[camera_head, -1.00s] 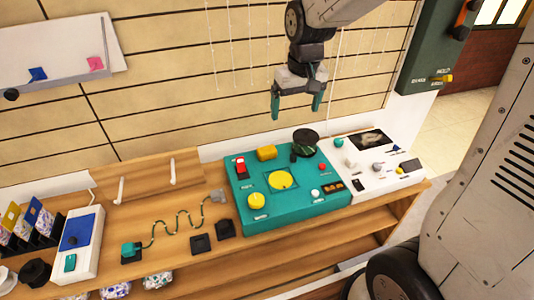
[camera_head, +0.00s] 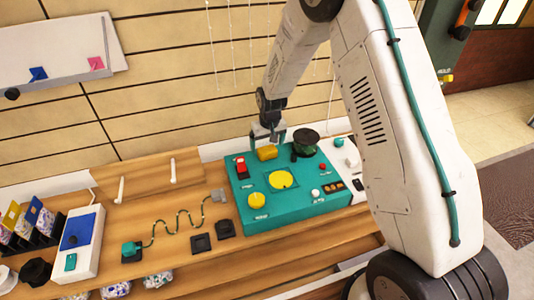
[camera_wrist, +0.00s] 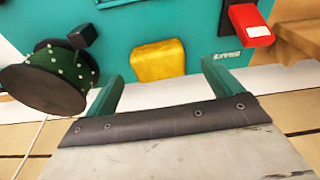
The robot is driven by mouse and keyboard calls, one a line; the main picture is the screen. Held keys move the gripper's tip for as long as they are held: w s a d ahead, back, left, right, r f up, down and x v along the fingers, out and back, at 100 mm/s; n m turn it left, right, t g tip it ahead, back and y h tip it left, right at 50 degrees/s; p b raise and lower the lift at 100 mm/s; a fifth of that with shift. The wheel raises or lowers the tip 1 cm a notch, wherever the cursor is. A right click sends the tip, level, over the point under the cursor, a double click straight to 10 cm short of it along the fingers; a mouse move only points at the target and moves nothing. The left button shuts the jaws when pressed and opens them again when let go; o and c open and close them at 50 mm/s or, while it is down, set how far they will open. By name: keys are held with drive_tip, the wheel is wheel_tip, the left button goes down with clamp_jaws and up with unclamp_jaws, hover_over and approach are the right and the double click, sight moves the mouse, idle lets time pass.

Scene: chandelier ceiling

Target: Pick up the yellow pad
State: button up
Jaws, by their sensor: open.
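A yellow block-like pad (camera_head: 267,153) sits near the back edge of the teal panel (camera_head: 240,192). In the wrist view the yellow pad (camera_wrist: 158,62) shows just beyond and between my fingertips. My gripper (camera_head: 268,138) is over the back edge of the panel, at the pad. Its teal fingers (camera_wrist: 161,75) are open with nothing between them. I cannot tell whether they touch the pad. A round yellow disc (camera_head: 283,179) and a yellow knob (camera_head: 256,201) are also on the panel.
A red switch (camera_head: 241,167) is left of the pad, and a dark green spool (camera_head: 304,141) is close on its right. The plank wall (camera_head: 170,80) rises behind.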

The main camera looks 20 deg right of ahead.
sight(267, 149)
drive_tip(key=f, duration=0.4)
drive_tip(key=shift+w+d, duration=0.1)
drive_tip(key=shift+w, duration=0.3)
drive_tip(key=c, duration=1)
drive_tip(key=shift+c, duration=0.3)
drive_tip(key=shift+r, duration=0.6)
wheel_tip(267, 149, up, 2)
drive_tip(key=shift+r, duration=0.1)
drive_tip(key=s+d, duration=0.1)
drive_tip(key=s, duration=0.4)
drive_tip(key=s+d+r, duration=0.1)
drive_tip(key=s+d, duration=0.1)
drive_tip(key=s, duration=0.3)
drive_tip(key=s+d, duration=0.1)
drive_tip(key=s, duration=0.4)
drive_tip(key=shift+s+d+r, duration=0.15)
drive_tip(key=shift+s+r, duration=0.1)
